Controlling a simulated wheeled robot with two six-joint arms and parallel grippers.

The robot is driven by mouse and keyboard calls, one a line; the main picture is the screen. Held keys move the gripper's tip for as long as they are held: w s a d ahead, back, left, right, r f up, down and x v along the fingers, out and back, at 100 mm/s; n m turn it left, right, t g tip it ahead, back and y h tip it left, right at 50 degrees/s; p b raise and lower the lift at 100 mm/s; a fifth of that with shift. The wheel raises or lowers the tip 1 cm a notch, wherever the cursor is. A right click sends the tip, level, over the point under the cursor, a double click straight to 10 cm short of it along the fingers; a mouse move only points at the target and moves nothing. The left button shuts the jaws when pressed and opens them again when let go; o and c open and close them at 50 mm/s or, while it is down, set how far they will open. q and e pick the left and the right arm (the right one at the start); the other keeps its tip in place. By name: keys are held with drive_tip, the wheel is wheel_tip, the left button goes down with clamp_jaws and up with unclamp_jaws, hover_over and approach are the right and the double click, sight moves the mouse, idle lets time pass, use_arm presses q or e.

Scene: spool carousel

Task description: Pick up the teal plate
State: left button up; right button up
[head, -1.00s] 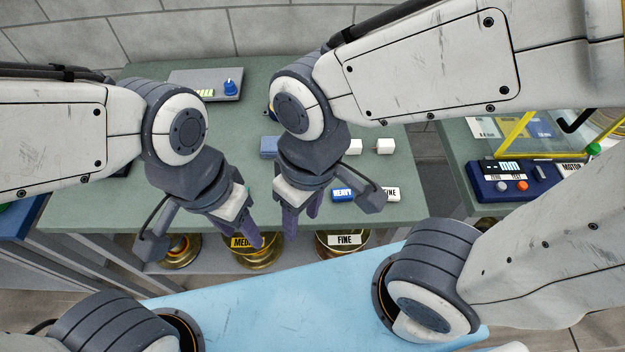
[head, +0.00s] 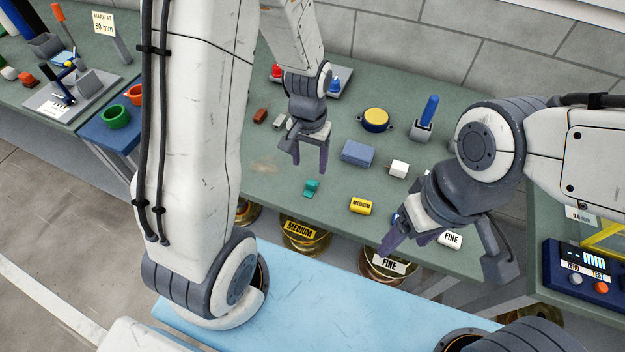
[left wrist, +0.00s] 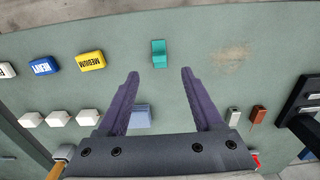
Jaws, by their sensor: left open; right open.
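The small teal plate (head: 312,187) lies on the green table near its front edge in the head view. It also shows in the left wrist view (left wrist: 159,53), ahead of the fingertips and roughly centred between them. My left gripper (head: 310,170) is open and empty, its fingers pointing down just behind the teal plate in the head view. In the left wrist view its two purple fingers (left wrist: 160,75) are spread apart and do not touch the plate. My right gripper (head: 402,243) is open, at the front edge of the table by the labelled blocks.
A yellow MEDIUM block (head: 360,205), a white FINE block (head: 450,239) and a blue-grey block (head: 358,153) lie to the right of the plate. A brown block (head: 260,116) lies to the left. Brass spools (head: 305,238) sit below the front edge.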

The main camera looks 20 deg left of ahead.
use_arm(q)
hover_over(311, 182)
drive_tip(key=f, duration=0.4)
drive_tip(key=shift+s+f, duration=0.1)
drive_tip(key=shift+s, duration=0.2)
drive_tip(key=shift+f+p, duration=0.45)
drive_tip(key=shift+f, duration=0.05)
drive_tip(key=shift+w+f+p, duration=0.15)
drive_tip(key=shift+f+p, duration=0.1)
drive_tip(key=shift+f, duration=0.8)
drive_tip(key=shift+w+f+p, duration=0.1)
drive_tip(key=shift+f+p, duration=0.15)
drive_tip(key=shift+f, duration=0.8)
clamp_jaws()
